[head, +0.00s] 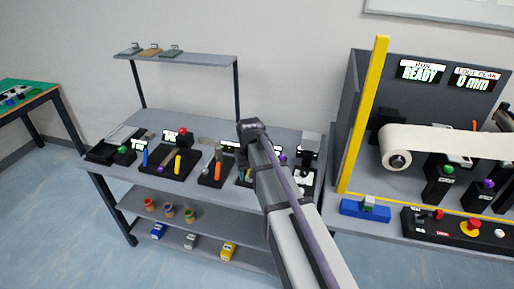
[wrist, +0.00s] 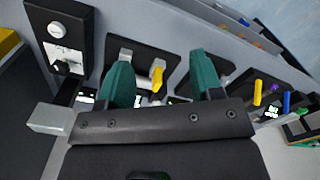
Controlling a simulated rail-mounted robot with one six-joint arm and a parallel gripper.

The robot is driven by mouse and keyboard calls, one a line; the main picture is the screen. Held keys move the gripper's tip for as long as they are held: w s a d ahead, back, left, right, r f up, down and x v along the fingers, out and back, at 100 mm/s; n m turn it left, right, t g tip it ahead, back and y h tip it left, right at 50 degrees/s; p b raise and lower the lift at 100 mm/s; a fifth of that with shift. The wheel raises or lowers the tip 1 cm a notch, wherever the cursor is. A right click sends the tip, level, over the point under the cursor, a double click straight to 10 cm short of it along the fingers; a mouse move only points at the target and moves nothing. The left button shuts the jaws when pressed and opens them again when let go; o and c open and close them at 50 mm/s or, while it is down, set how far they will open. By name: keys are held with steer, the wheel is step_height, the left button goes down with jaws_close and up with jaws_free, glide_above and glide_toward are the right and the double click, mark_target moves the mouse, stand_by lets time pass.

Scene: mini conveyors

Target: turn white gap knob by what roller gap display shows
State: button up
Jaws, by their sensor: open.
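My gripper (wrist: 160,62) shows in the wrist view with two teal fingers spread apart and nothing between them. In the head view my arm reaches over the bench and hides the fingers. White parts (head: 302,175) also show just right of my arm in the head view. Which display is the roller gap one is unclear.
Several other control panels line the bench (head: 150,125). A yellow post (head: 364,115) and a conveyor with a white roll (head: 398,160) stand at the right.

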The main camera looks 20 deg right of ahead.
steer(key=w+d+r+n, duration=0.1)
steer(key=w+d, duration=0.3)
steer(key=w, duration=0.8)
steer(key=w+d, duration=0.4)
steer(key=w, duration=0.8)
steer(key=shift+n, duration=0.3)
steer(key=f+b, duration=1)
steer(key=f, duration=0.1)
steer(key=shift+a+b, duration=0.25)
steer(key=shift+b, duration=0.1)
steer(key=shift+s+r, duration=0.1)
steer(key=shift+c, duration=0.4)
steer(key=c, duration=0.8)
steer(key=shift+c, duration=0.2)
